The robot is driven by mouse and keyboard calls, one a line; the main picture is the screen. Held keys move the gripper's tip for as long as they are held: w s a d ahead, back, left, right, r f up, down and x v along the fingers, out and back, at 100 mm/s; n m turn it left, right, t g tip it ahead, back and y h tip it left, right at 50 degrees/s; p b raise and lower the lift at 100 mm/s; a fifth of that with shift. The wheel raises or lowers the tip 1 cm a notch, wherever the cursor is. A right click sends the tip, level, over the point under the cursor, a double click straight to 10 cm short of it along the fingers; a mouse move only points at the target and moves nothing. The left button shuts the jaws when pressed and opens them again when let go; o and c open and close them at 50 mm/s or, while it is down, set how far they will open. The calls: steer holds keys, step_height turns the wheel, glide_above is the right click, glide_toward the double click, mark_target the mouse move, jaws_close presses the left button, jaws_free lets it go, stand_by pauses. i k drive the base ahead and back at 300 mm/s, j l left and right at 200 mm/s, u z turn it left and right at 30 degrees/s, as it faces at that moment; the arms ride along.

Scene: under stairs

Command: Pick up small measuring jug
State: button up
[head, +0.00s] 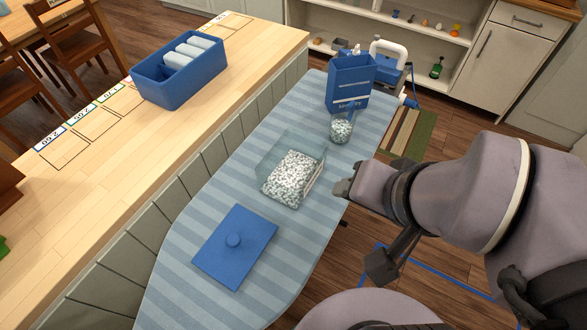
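A small clear vessel (341,128), which looks like the small measuring jug, stands on the striped ironing board (185,215). It holds grey-white pellets and stands right in front of a blue laundry box (349,85); its handle cannot be made out. My gripper (364,227) is at the board's right edge, nearer to me than the jug and apart from it. Its two fingertips are spread wide, with nothing seen between them.
A clear square container (291,177) of pellets stands mid-board, left of my gripper. A blue knobbed lid (235,247) lies nearer. A wooden counter (112,190) on the left bears a blue bin (180,84) with pale blocks. White shelves (430,25) stand behind.

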mark_target(343, 116)
steer(key=i+l+z, duration=0.15)
steer(key=i+l, duration=0.2)
steer(key=l, duration=0.2)
steer(key=i+l+z, duration=0.1)
steer(key=i+l, duration=0.3)
steer(key=l, duration=0.15)
